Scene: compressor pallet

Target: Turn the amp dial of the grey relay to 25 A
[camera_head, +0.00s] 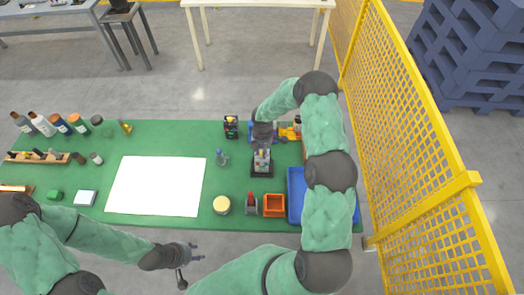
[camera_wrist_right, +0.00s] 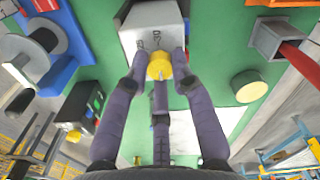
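The grey relay (camera_head: 262,165) stands on a dark base on the green table in the head view, just below my right gripper (camera_head: 263,143). In the right wrist view the grey box of the relay (camera_wrist_right: 145,22) is at the top, with a round yellow dial (camera_wrist_right: 159,67) facing me. The fingers of my right gripper (camera_wrist_right: 160,62) sit around the dial, tips close against both sides. The dial's scale and setting cannot be read. My left gripper (camera_head: 192,252) is open and empty, past the table's front edge.
A red-levered grey part (camera_head: 251,205), an orange bin (camera_head: 274,205) and a blue tray (camera_head: 295,195) are close by. A yellow-topped cylinder (camera_head: 222,205) and a white sheet (camera_head: 156,186) lie left. A yellow mesh fence (camera_head: 420,150) stands right.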

